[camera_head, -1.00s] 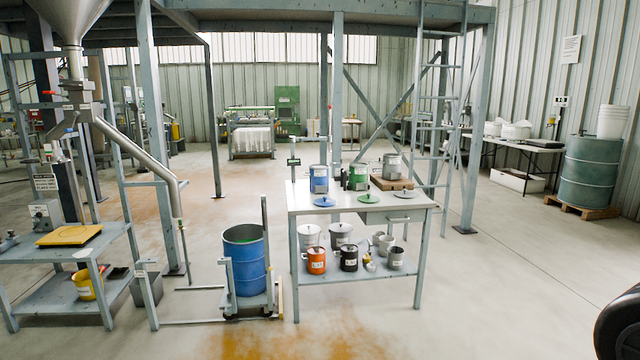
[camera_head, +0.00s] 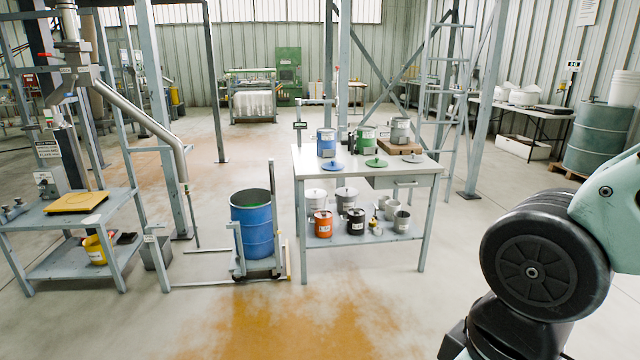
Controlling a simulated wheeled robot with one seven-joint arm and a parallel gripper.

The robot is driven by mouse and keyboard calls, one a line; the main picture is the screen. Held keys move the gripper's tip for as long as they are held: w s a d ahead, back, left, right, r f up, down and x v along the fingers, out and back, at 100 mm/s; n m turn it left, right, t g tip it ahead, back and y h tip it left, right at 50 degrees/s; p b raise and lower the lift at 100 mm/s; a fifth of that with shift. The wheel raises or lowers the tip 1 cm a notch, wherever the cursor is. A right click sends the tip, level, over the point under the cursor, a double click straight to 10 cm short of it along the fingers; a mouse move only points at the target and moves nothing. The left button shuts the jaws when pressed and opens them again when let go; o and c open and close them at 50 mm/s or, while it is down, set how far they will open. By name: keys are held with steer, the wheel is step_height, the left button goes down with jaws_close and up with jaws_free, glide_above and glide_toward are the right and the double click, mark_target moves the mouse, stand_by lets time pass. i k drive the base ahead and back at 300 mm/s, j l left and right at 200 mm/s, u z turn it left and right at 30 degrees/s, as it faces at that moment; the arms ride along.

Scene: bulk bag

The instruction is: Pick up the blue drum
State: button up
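A large blue drum (camera_head: 256,232) with an open dark top stands upright on a low wheeled carrier (camera_head: 262,272), left of the grey table. A much smaller blue container (camera_head: 326,143) stands upright on the tabletop, with a blue lid (camera_head: 331,166) lying in front of it. My arm's links show large at the lower right, apart from both. My gripper is out of view.
The grey table (camera_head: 425,162) also bears a green and a grey container; its lower shelf (camera_head: 330,240) holds several pots. A shelf unit with a yellow plate (camera_head: 78,202) stands left. The foreground floor (camera_head: 290,320) is clear, with orange dust.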

mark_target(325, 138)
steer(key=i, duration=3.9)
steer(key=i+z, duration=0.25)
steer(key=i, duration=0.3)
steer(key=j, duration=0.05)
